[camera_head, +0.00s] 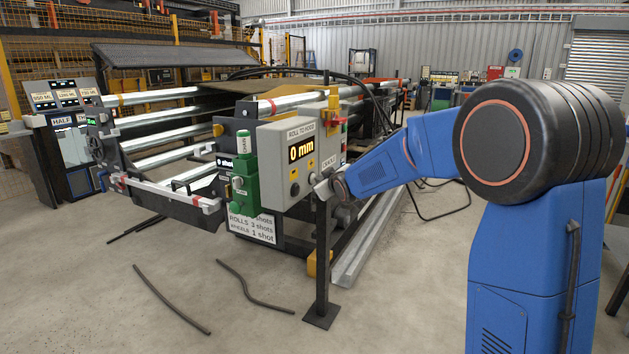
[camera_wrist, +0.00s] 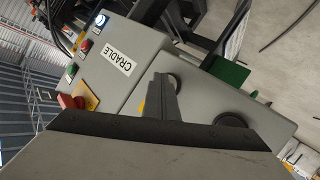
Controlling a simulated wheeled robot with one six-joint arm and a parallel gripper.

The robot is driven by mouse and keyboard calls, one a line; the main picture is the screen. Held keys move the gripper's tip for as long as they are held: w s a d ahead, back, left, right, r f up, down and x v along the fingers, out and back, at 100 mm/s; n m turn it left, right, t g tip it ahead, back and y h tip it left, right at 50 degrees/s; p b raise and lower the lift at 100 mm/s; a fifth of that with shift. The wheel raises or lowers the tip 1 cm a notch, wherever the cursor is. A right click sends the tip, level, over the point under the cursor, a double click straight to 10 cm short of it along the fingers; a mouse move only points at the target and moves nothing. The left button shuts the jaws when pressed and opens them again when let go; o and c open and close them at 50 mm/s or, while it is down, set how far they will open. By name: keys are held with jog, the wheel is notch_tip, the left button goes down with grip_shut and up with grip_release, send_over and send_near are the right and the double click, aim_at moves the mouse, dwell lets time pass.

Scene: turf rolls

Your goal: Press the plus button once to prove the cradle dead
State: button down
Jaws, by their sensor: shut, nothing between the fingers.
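The grey control box (camera_head: 291,140) bears the label "ROLL TO NOSE" and a display (camera_head: 301,149) reading "0 mm". Below the display, its front has yellow markings and a dark round button (camera_head: 295,190); a second is near my gripper. In the wrist view, two dark round buttons show, one (camera_wrist: 172,84) beside my fingertips and one (camera_wrist: 231,120) farther right. I cannot read which is plus. My gripper (camera_head: 323,188) is shut and empty at the box's lower right. In the wrist view its fingers (camera_wrist: 165,88) cover part of the face; contact cannot be told.
The side face with the "CRADLE" label (camera_wrist: 118,61) carries coloured buttons and a red stop knob (camera_wrist: 70,101). A green box (camera_head: 243,185) hangs left of the control box. A dark post (camera_head: 322,260) stands below. Metal rollers (camera_head: 160,132) lie behind; loose strips (camera_head: 170,300) lie on open floor.

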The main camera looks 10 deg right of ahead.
jog(key=shift+d, duration=0.1)
jog(key=shift+s+d, duration=0.5)
jog(key=shift+d, duration=0.05)
jog(key=shift+s+d, duration=0.75)
jog(key=shift+d, duration=0.3)
jog(key=shift+s+d, duration=0.7)
jog(key=shift+d, duration=0.3)
jog(key=s+d+m+g+h, duration=0.2)
jog(key=s+d, duration=0.2)
jog(key=s, duration=0.9)
jog(key=s+d+m+g+h, duration=0.2)
jog(key=s+d+m, duration=0.1)
jog(key=s, duration=1)
jog(key=s+f+m+g, duration=0.1)
jog(key=s+f, duration=0.4)
jog(key=s, duration=0.9)
jog(key=s+a+f+m+g+y, duration=0.1)
jog(key=s+f+g, duration=0.3)
jog(key=s, duration=1)
jog(key=shift+s+f+m+g, duration=0.2)
jog(key=shift+f+m+g, duration=0.1)
jog(key=shift+f, duration=0.15)
